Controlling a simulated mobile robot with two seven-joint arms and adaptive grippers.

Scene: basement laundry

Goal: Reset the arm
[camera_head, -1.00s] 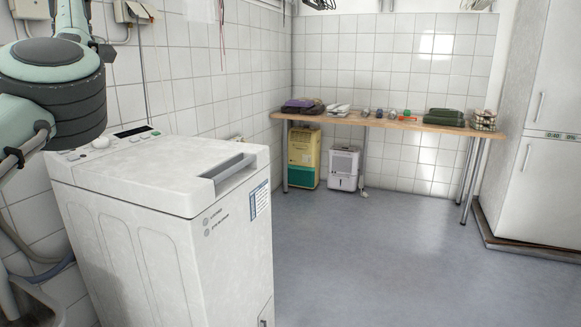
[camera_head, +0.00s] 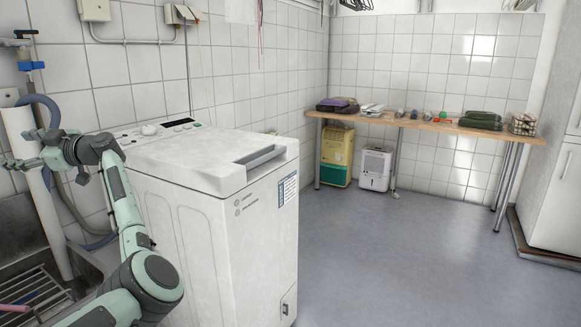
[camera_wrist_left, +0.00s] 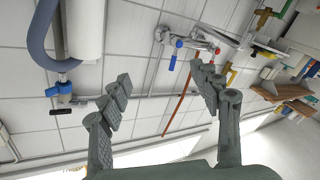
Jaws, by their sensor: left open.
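My left arm rises from the bottom left of the head view and bends left at the wrist. My left gripper (camera_head: 22,154) is at the far left, in front of the white pipe and above the sink. In the left wrist view its two padded fingers (camera_wrist_left: 160,85) are spread wide with nothing between them. They face the tiled wall, with pipes and valves beyond. My right gripper is in neither current view.
The white washing machine (camera_head: 205,205) stands just right of my left arm. A metal sink (camera_head: 28,262) with a rack lies below the gripper. A wooden table (camera_head: 430,124) holds several items at the back. The grey floor (camera_head: 400,260) is clear.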

